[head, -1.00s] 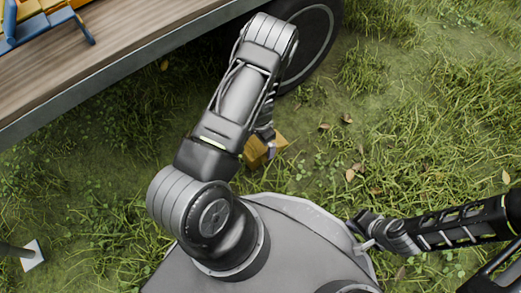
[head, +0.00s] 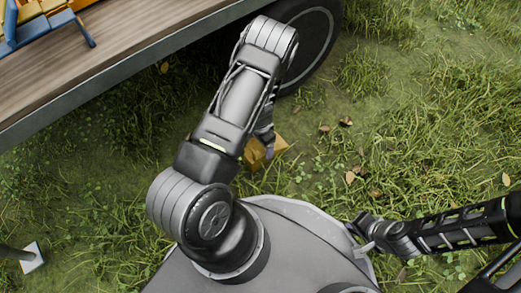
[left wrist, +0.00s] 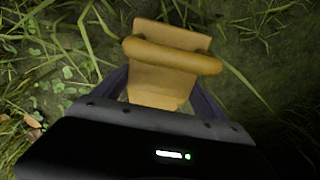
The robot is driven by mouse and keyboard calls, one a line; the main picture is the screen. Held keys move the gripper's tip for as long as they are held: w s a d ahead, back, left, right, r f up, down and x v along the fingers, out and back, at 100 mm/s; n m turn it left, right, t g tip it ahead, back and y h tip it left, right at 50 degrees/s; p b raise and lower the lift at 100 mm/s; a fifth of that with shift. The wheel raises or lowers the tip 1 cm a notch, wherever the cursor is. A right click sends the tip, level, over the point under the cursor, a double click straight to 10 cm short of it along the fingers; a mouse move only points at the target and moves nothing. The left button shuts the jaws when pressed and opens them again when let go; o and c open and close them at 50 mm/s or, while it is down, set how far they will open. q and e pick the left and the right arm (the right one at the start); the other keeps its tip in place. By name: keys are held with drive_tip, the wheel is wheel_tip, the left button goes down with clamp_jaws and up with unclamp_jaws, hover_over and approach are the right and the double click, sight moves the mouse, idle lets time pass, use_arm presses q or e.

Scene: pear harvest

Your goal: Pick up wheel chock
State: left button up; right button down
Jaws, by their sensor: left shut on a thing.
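The yellow-tan wheel chock (head: 255,157) is partly hidden behind my left arm in the head view, over the grass beside the wheel. In the left wrist view the chock (left wrist: 168,74), with a rounded bar across it, sits between the dark fingers of my left gripper (left wrist: 162,98). My left gripper (head: 269,150) is shut on the chock. Whether the chock touches the ground cannot be told. My right gripper (head: 364,233) is at the lower right, away from the chock, and its finger gap is too small to make out.
A trailer with a wooden deck (head: 120,50) and a dark tyre (head: 318,45) stands at the upper left. Blue and yellow items (head: 42,22) lie on its deck. A post with a white foot plate (head: 33,257) is at the lower left. Open grass with dry leaves extends right.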

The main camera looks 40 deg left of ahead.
use_arm(q)
drive_tip(key=c, duration=1.3)
wheel_tip(320, 180, up, 10)
drive_tip(key=p, duration=0.5)
